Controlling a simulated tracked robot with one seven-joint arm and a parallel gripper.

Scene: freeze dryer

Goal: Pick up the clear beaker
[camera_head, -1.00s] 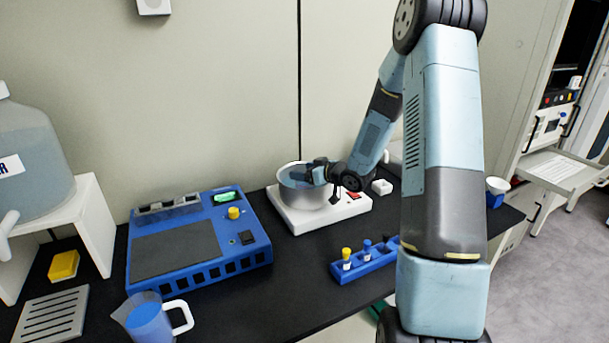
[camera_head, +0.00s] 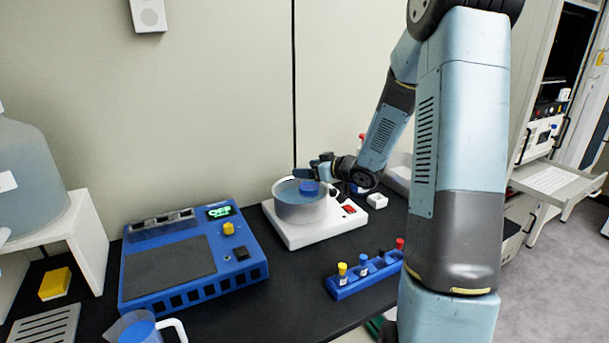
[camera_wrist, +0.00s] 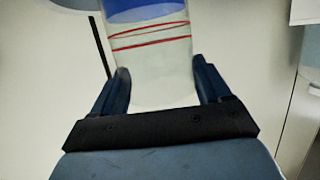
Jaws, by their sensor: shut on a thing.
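The clear beaker (camera_wrist: 152,62) is between the two fingers of my gripper (camera_wrist: 160,68) in the wrist view. It is transparent, with two thin red bands and a blue part at the top edge of the picture. My gripper (camera_head: 318,168) is shut on it. In the head view my gripper is over the rim of the round metal bath (camera_head: 300,213), and a small blue part of the beaker (camera_head: 309,188) shows just below the fingers. The rest of the beaker is hard to make out there. I cannot tell whether it touches the bath.
The bath stands on a white base (camera_head: 345,222). A blue device (camera_head: 190,262) is to the left, and a blue tube rack (camera_head: 362,278) in front. A blue-filled jug (camera_head: 140,329) stands at the front edge. A small white block (camera_head: 377,201) is right of the bath.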

